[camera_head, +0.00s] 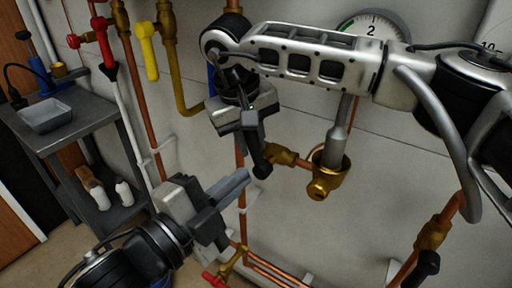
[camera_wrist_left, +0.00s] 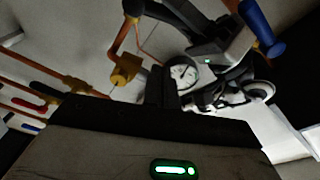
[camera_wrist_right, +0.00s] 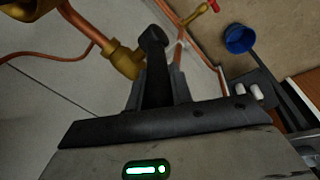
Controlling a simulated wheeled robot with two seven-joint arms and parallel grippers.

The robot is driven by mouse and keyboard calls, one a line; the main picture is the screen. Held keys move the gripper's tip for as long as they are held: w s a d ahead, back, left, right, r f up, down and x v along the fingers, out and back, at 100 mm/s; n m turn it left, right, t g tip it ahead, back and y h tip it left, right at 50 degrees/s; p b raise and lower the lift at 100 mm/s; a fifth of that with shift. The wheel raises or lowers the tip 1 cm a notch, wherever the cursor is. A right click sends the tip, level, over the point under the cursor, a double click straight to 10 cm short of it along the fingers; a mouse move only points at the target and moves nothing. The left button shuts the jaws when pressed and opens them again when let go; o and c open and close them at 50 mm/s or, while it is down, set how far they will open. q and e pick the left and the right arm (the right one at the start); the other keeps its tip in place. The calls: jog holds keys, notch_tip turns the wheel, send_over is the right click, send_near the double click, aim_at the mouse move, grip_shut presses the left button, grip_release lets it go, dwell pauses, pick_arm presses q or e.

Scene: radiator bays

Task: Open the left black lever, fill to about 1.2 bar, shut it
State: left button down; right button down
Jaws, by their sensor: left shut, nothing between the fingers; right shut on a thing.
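My right gripper (camera_head: 252,122) is shut on the left black lever (camera_head: 260,160), beside a brass valve (camera_head: 285,155) on the copper pipe. In the right wrist view the lever (camera_wrist_right: 152,58) stands out from between the fingers (camera_wrist_right: 157,92), next to the brass valve (camera_wrist_right: 122,60). My left gripper (camera_head: 236,184) is shut and empty, below and left of the lever, apart from it. The pressure gauge (camera_head: 372,22) is partly hidden by my right arm; its green band and a 2 show, its needle does not. In the left wrist view the gauge (camera_wrist_left: 183,73) is too small to read.
Another black lever (camera_head: 427,264) is at the lower right. A yellow lever (camera_head: 148,56) and a red lever (camera_head: 101,32) are on pipes at the upper left. A grey cart (camera_head: 75,128) with a tray (camera_head: 46,115) stands at the left. Copper pipes line the wall.

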aim_at(256, 149)
jog(key=shift+r, duration=0.1)
pick_arm(q)
jog(key=r+x, duration=0.1)
jog(key=x, duration=0.9)
jog(key=a, duration=0.1)
jog(key=a+f, duration=0.1)
jog(key=w+a, duration=0.1)
jog(key=shift+w+f+m, duration=0.1)
jog(key=shift+f+m, duration=0.15)
jog(key=shift+m, duration=0.05)
